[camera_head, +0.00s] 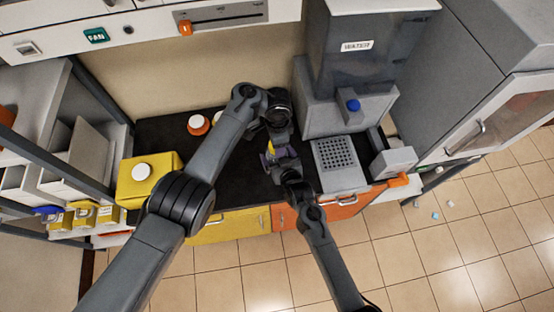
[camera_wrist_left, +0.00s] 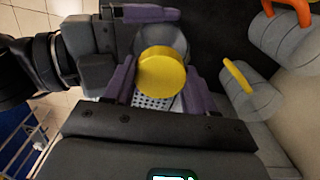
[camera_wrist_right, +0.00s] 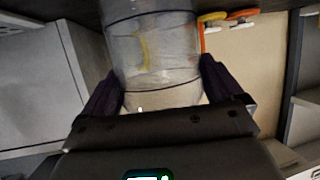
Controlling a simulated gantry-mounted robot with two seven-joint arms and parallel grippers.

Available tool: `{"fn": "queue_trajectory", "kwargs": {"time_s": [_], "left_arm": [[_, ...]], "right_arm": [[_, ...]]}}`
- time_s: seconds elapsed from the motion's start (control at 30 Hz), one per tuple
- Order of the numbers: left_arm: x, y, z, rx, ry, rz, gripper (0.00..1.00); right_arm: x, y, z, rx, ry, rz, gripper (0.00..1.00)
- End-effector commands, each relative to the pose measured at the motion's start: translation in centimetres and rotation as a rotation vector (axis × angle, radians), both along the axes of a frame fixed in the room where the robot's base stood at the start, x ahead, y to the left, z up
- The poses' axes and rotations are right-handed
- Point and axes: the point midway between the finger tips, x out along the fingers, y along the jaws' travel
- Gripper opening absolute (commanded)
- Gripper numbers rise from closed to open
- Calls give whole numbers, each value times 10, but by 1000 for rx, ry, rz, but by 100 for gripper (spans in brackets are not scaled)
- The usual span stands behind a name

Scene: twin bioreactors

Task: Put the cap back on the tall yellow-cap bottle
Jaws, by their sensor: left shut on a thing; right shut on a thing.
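The yellow cap (camera_wrist_left: 162,72) is between the purple fingers of my left gripper (camera_wrist_left: 155,85), which is shut on it. My right gripper (camera_wrist_right: 158,95) is shut around the clear bottle (camera_wrist_right: 155,50), whose wall is see-through. In the head view my right gripper (camera_head: 274,159) is just in front of the left one (camera_head: 274,140). The cap is close to the bottle, but I cannot tell whether it touches or sits on the neck.
A grey machine with a perforated plate (camera_head: 340,153) and a blue knob (camera_head: 353,105) stands close on the right.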

Motion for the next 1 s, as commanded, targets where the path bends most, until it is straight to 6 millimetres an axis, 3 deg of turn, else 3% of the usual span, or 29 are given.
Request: {"fn": "queue_trajectory", "kwargs": {"time_s": [0.2, 0.6, 0.77, 0.9, 0.93, 1.0], "left_arm": [[0, 1, 1, 3, 0, -550, 19], [0, 0, -1, 1, 2, -1489, 19], [0, 0, -1, 0, 1, -1768, 19], [0, 0, -1, -1, 1, -1752, 19], [0, 0, -1, -1, 1, -1752, 59], [0, 0, -1, -1, 1, -1751, 69]], "right_arm": [[0, 0, 0, 0, 1, 1, 8], [0, 0, 0, 0, 1, 0, 8], [0, 0, 0, 0, 1, 0, 8], [0, 0, 0, 0, 1, 0, 8], [0, 0, 0, 0, 1, 0, 8], [0, 0, 0, 0, 1, 0, 8]]}}
